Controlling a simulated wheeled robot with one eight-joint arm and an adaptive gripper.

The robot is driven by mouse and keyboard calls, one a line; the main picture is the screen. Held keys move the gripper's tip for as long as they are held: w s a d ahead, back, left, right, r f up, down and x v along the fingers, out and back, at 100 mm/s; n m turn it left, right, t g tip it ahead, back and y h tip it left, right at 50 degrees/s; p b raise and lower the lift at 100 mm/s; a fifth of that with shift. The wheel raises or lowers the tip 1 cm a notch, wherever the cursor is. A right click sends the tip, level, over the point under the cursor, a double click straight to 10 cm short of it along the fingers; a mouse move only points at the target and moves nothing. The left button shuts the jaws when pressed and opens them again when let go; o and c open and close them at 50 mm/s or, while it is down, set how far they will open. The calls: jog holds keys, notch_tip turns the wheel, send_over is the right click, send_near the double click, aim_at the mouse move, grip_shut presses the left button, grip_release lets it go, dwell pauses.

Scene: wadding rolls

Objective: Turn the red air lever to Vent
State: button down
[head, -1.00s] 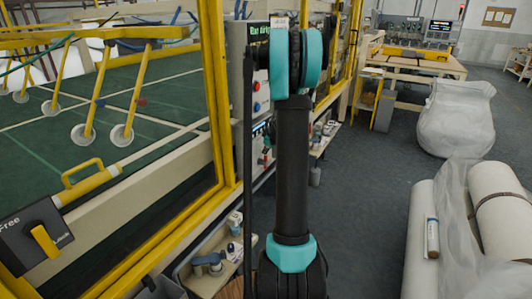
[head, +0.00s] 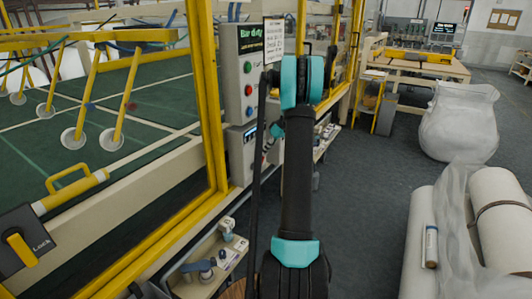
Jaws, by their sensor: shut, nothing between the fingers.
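I cannot clearly make out the red air lever. A lower grey box (head: 239,160) with a small blue display is on the yellow-framed machine, and my arm hides what lies to its right. My gripper (head: 267,148) shows only as a small part at that box's right edge, below a teal wrist piece. It is shut and empty. I cannot tell whether it touches anything.
Above is a control box (head: 236,75) with green and red buttons. A Lock plate with a yellow handle (head: 21,250) is at lower left. A shelf (head: 195,285) holds small items below. White rolls (head: 492,230) and a wrapped bundle (head: 458,122) stand right; grey floor between is clear.

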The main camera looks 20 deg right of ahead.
jog(key=w+d+f, duration=0.3)
jog(key=d+f, duration=0.1)
jog(key=f, duration=0.1)
jog(key=shift+f, duration=0.15)
dwell(0.5)
jog(key=shift+f, duration=0.15)
dwell(0.4)
